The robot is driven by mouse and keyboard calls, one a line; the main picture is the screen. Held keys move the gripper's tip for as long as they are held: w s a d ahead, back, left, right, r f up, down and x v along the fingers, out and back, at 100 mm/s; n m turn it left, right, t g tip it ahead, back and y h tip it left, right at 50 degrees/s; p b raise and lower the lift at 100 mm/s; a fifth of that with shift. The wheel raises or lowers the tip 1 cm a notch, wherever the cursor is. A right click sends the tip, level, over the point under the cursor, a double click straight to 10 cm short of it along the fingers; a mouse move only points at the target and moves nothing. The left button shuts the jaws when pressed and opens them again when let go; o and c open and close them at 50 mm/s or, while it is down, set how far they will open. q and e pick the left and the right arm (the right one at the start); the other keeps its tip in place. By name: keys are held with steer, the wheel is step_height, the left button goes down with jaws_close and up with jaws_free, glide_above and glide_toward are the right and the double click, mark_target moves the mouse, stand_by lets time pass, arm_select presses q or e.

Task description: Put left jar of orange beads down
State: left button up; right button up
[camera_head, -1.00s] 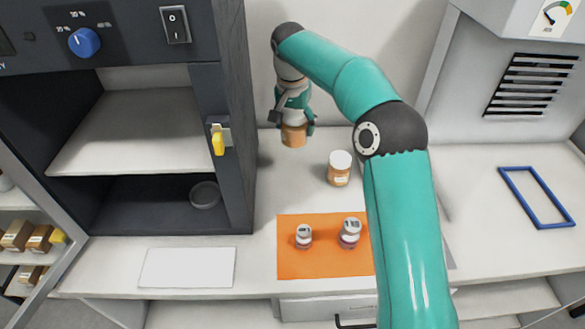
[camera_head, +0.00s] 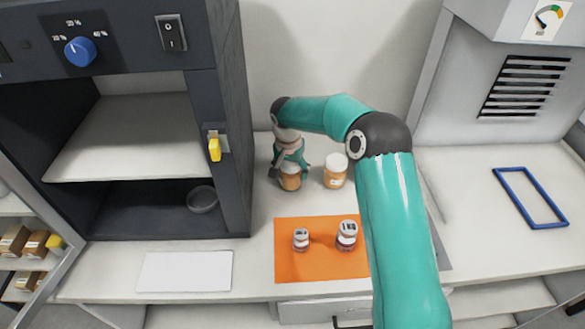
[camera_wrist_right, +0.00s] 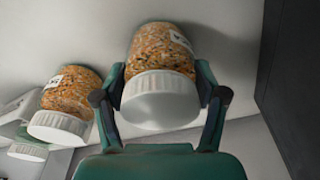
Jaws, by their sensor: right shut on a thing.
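My right gripper (camera_head: 288,168) is shut on the left jar of orange beads (camera_head: 291,183), behind the orange mat. The jar is upright and down at the table's level; I cannot tell if its base touches the surface. In the right wrist view the fingers (camera_wrist_right: 162,88) sit on either side of this jar (camera_wrist_right: 160,52), near its white lid. The other jar of orange beads (camera_head: 335,173) stands just to the right, apart from the held one. It also shows in the right wrist view (camera_wrist_right: 72,88). My left gripper is not in view.
An orange mat (camera_head: 320,266) holds two small jars (camera_head: 301,239) (camera_head: 346,235). A dark cabinet (camera_head: 233,130) with a yellow handle (camera_head: 214,149) stands close on the left. A white sheet (camera_head: 186,271) lies front left, a blue frame (camera_head: 530,197) far right.

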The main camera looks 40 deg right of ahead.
steer(key=shift+f, duration=0.1)
steer(key=o, duration=1.4)
steer(key=shift+c, duration=0.2)
steer(key=shift+r, duration=0.25)
steer(key=r, duration=0.4)
steer(key=a+r+b, duration=0.1)
steer(key=r, duration=0.2)
steer(key=s+r, duration=0.1)
steer(key=r, duration=0.3)
steer(key=shift+a+r, duration=0.25)
steer(key=shift+r, duration=0.1)
